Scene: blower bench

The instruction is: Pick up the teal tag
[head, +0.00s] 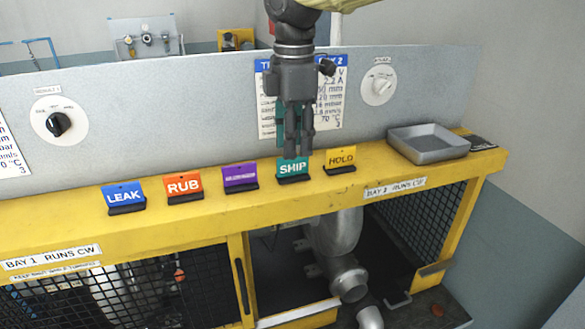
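The teal tag (293,168) reads SHIP and stands in a black base on the yellow ledge, between the purple and yellow tags. My gripper (296,150) points down directly above and behind it in the picture, its fingertips close to the tag's top edge. Teal patches show beside the fingers; I cannot tell what they are. Whether the fingertips touch the tag, and how far apart they are, is not clear from this view.
On the yellow ledge (75,221) stand a blue LEAK tag (124,194), an orange RUB tag (184,185), a purple tag (240,177) and a yellow HOLD tag (340,158). A grey tray (428,143) sits at the right. A grey panel (200,110) rises behind.

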